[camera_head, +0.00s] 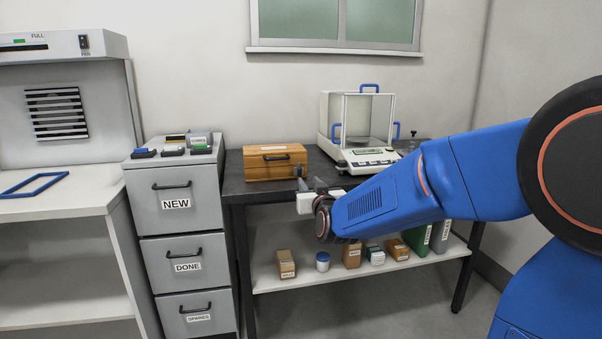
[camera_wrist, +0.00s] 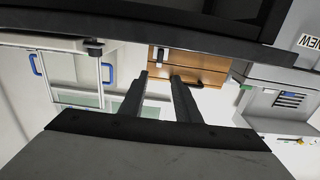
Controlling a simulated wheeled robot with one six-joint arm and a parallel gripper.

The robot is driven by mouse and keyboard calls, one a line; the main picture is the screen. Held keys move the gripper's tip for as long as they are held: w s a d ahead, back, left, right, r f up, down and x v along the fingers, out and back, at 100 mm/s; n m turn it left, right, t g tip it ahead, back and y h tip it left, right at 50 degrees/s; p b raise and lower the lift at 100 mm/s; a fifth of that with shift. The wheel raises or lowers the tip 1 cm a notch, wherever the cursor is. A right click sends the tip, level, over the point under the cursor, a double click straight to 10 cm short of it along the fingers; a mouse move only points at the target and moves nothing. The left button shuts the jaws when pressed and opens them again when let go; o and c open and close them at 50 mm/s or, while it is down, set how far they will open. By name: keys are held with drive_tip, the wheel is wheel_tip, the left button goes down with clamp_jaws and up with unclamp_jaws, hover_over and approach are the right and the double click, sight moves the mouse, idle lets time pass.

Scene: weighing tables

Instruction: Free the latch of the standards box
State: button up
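The standards box, an orange-brown wooden case (camera_head: 270,167) with a dark front handle, sits on the dark table left of the balance. It shows upside down in the wrist view (camera_wrist: 208,65). A small dark fitting (camera_wrist: 160,54), apparently the latch, is on the box front near one end, beside the handle (camera_wrist: 194,84). My gripper (camera_head: 310,184) is in front of the box's right end. In the wrist view, its two fingers (camera_wrist: 159,76) are apart with nothing between them, pointing toward the fitting. Whether the latch is fastened is too small to tell.
A balance with a glass draft shield (camera_head: 366,130) stands right of the box. A grey drawer cabinet (camera_head: 172,220) stands close on the left. The lower shelf (camera_head: 275,272) holds several small boxes and bottles. A white bench with a hood (camera_head: 50,205) is farther left.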

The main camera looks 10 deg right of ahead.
sight(300, 169)
drive_tip(key=w, duration=1.1)
drive_tip(key=shift+w, duration=0.3)
drive_tip(key=shift+c, duration=0.3)
clamp_jaws()
